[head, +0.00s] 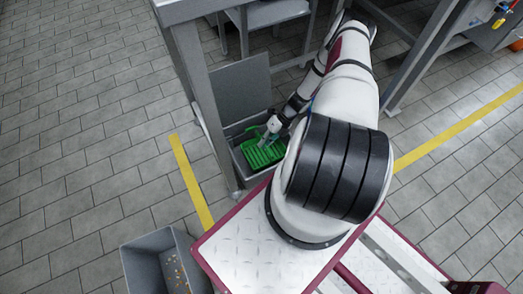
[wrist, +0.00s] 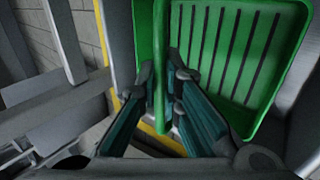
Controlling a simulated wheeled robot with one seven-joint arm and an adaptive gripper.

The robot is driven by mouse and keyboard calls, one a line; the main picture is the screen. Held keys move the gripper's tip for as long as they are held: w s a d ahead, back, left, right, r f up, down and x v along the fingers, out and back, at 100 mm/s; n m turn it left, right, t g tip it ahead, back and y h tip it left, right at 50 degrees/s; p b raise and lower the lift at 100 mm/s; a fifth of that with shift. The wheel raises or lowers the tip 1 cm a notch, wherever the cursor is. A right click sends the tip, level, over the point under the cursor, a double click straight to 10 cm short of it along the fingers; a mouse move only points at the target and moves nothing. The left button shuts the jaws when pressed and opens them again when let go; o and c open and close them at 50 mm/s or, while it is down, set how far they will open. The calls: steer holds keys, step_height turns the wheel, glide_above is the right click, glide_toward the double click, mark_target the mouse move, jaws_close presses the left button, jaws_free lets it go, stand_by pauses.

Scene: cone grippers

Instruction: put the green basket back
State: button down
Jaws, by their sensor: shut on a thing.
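The green basket (head: 265,153) is in the upper middle of the head view, within the outline of an open grey bin (head: 240,178) under a metal table. I cannot tell whether it rests on the bin's floor or hangs above it. In the wrist view the basket (wrist: 232,50) shows its slotted green face, with a green bar in front. My gripper (head: 272,131) reaches down to it. In the wrist view my gripper (wrist: 165,78) has its teal fingers on either side of the green bar, shut on it. The basket's far side is hidden.
A metal table leg (head: 205,95) stands close left of the bin. A grey panel (head: 240,88) stands upright behind it. Another grey bin (head: 135,262) with small bits inside stands at lower left. A yellow floor line (head: 190,183) runs beside the table. Tiled floor at left is clear.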

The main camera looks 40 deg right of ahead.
steer(key=b, duration=0.2)
glide_above(264, 153)
step_height(264, 153, down, 5)
steer(key=shift+a+r, duration=0.1)
steer(key=c, duration=2.2)
jaws_free()
steer(key=o, duration=0.4)
steer(key=shift+o, duration=0.2)
steer(key=p+v, duration=0.3)
steer(key=v, duration=0.9)
steer(key=shift+p, duration=0.3)
steer(key=shift+s, duration=0.1)
